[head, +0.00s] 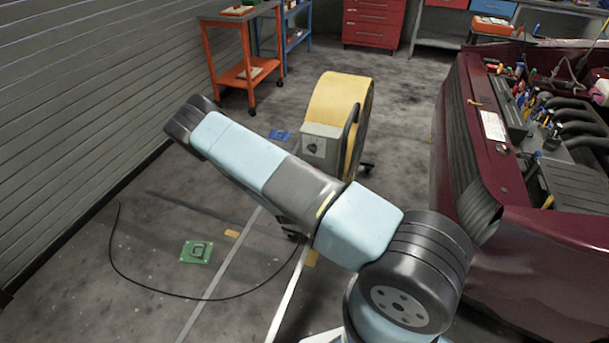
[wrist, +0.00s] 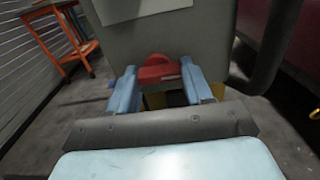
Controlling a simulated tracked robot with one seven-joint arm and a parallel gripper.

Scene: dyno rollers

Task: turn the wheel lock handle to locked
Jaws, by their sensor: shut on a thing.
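The red wheel lock handle (wrist: 158,72) sits low on the front of a grey housing (wrist: 146,40) in the wrist view. It looks like a short bar lying left to right with a raised middle. My gripper (wrist: 160,78) has its light blue fingers on either side of the handle, shut on it. In the head view, my arm hides the handle and my gripper. There a grey box (head: 321,146) with a dark knob stands on the yellow drum-shaped unit (head: 338,97). Any lock markings are not readable.
A dark curved tube (wrist: 267,50) runs close to the right of the housing. A dark red car (head: 515,215) with an open engine bay stands to the right. An orange cart (head: 243,72) is behind. A black cable (head: 113,255) and green plate (head: 196,252) lie on the floor.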

